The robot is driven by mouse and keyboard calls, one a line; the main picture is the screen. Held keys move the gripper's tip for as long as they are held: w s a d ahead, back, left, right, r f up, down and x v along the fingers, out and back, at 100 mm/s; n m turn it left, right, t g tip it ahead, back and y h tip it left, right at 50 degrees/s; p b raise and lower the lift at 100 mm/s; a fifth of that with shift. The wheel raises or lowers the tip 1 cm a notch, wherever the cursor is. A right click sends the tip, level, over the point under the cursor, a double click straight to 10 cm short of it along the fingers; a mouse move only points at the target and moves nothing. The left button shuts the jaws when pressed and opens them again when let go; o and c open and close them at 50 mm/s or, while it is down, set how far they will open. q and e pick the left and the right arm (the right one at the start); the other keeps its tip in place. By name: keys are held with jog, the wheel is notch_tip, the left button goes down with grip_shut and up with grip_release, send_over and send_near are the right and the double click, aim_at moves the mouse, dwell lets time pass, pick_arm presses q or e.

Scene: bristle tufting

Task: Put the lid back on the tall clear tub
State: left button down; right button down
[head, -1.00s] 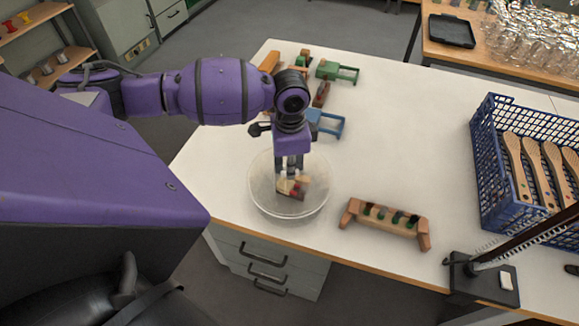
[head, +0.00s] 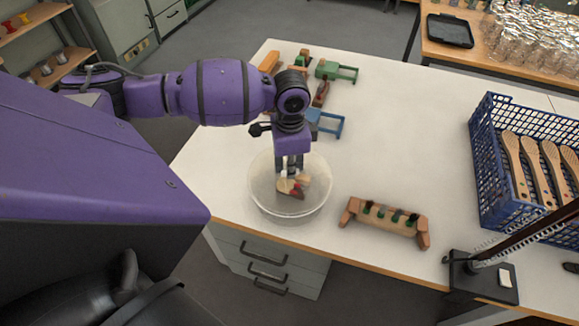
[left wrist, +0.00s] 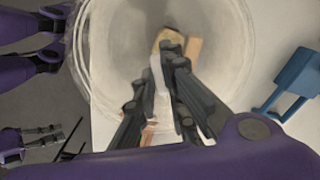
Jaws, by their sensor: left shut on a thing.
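The tall clear tub (head: 262,208) stands near the front left edge of the white table, with wooden pieces, one of them red, visible inside it. My left gripper (head: 290,170) points down over its middle. In the left wrist view the dark fingers (left wrist: 170,85) are close together on a pale piece at the centre of a clear round surface. This looks like the clear lid (left wrist: 115,60), held by its middle. The lid is hard to tell from the tub rim, so I cannot tell whether it touches or is seated.
A wooden rack with dark and green pegs (head: 385,217) stands right of the tub. Blue (head: 328,124) and green (head: 337,71) frames lie behind. A blue crate of wooden brushes (head: 483,150) and a black stand (head: 483,280) are at the right. The table's middle is clear.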

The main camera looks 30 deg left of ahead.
dwell(0.4)
pick_arm(q)
jog(key=c, duration=1.3)
grip_release()
jog(key=shift+o, duration=0.2)
jog(key=shift+r, duration=3.5)
jog(key=shift+c, duration=0.4)
grip_shut()
jog(key=shift+f, duration=0.2)
